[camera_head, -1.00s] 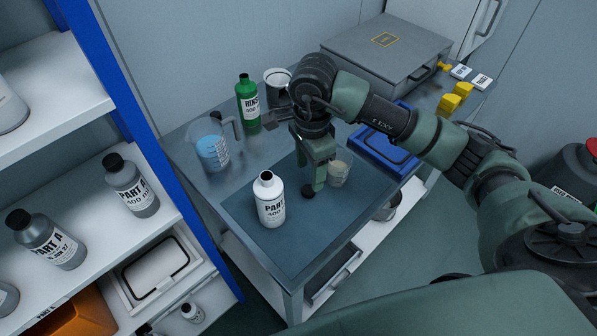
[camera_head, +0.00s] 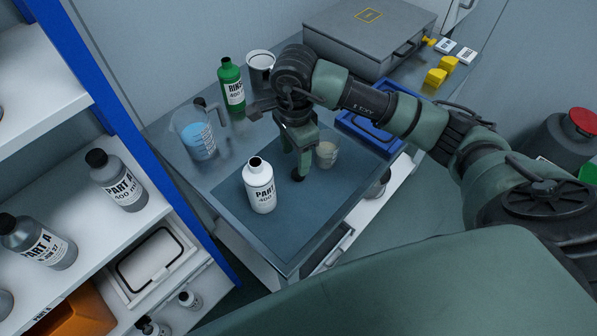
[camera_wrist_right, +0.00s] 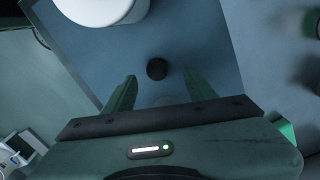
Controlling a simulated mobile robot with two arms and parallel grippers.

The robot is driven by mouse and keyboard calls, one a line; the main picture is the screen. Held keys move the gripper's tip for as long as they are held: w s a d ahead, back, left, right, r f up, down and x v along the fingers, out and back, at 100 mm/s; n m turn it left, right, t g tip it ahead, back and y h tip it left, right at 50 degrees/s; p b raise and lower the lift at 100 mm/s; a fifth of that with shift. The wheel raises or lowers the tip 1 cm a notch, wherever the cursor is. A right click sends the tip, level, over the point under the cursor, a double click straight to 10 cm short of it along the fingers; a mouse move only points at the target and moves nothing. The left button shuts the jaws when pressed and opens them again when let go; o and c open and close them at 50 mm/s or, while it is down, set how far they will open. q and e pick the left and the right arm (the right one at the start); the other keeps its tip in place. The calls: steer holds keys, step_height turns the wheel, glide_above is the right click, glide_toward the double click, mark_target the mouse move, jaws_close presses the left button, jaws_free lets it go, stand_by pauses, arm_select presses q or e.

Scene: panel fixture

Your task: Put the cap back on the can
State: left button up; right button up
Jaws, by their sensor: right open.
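The can is a white bottle (camera_head: 259,187) labelled "PART", standing upright with an open neck on the blue-grey mat (camera_head: 262,231). The black round cap (camera_head: 297,177) lies on the mat to the can's right in the head view. My right gripper (camera_head: 303,165) points down above the cap, partly covering it. In the right wrist view the cap (camera_wrist_right: 157,69) shows between and just beyond the open fingertips (camera_wrist_right: 160,77), with nothing held. The white can (camera_wrist_right: 100,6) is cut off at that view's top. My left gripper is not in view.
A small beaker (camera_head: 327,154) stands close behind the right gripper. A jug with blue liquid (camera_head: 195,136), a green bottle (camera_head: 231,84) and a white mug (camera_head: 260,65) stand further back. A blue tray (camera_head: 354,127) is at the right. The mat's front is clear.

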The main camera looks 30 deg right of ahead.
steer(key=f, duration=0.1)
steer(key=f+p, duration=0.1)
steer(key=f, duration=0.2)
steer(key=shift+s+p, duration=0.35)
steer(key=shift+f, duration=0.65)
steer(key=shift+w, duration=0.1)
steer(key=shift+c, duration=0.4)
jaws_close()
